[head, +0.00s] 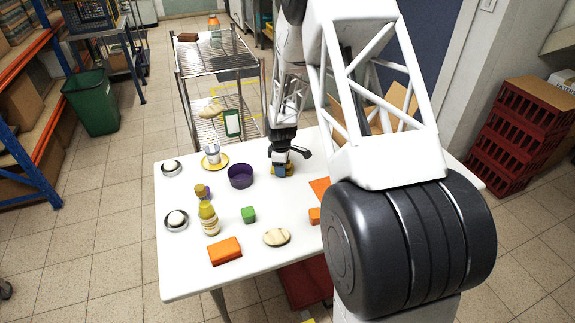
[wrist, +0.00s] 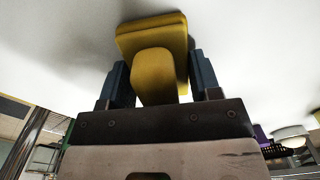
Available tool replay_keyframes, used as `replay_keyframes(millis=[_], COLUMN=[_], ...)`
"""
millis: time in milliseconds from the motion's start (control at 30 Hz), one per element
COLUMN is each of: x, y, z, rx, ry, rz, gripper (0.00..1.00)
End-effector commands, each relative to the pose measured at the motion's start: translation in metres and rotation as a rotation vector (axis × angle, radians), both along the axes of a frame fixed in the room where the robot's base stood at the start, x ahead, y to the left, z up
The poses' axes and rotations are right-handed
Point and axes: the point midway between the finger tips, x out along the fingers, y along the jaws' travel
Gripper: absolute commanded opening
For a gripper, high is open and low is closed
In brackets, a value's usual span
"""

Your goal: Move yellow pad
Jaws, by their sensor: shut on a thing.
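The yellow pad (wrist: 152,35) fills the top middle of the wrist view, a flat block with a thick raised grip (wrist: 157,78). My gripper (wrist: 158,70) is shut on that grip, with one blue-grey finger on each side. In the head view my gripper (head: 281,171) points down over the far part of the white table (head: 185,265), and only small yellow edges of the pad show around the fingers. The pad is at or close to the table top; I cannot tell whether it touches.
A purple bowl (head: 240,183) stands just left of my gripper; a cup (head: 213,153) on a yellow saucer is farther left. An orange flat piece (head: 320,187) lies right.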

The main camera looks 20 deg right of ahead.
Motion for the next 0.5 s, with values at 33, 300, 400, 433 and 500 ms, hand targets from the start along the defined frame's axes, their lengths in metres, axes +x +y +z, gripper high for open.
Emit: replay_keyframes(millis=[33,300,400,433,500], x=[0.000,0.000,0.000,0.000,0.000], y=[0.005,0.023,0.027,0.028,0.029], z=[0.000,0.000,0.000,0.000,0.000], rx=[0.000,0.000,0.000,0.000,0.000], ry=[0.000,-0.001,0.000,0.000,0.000], rz=[0.001,0.001,0.000,0.000,0.000], gripper=[0.34,0.34,0.34,0.34,0.34])
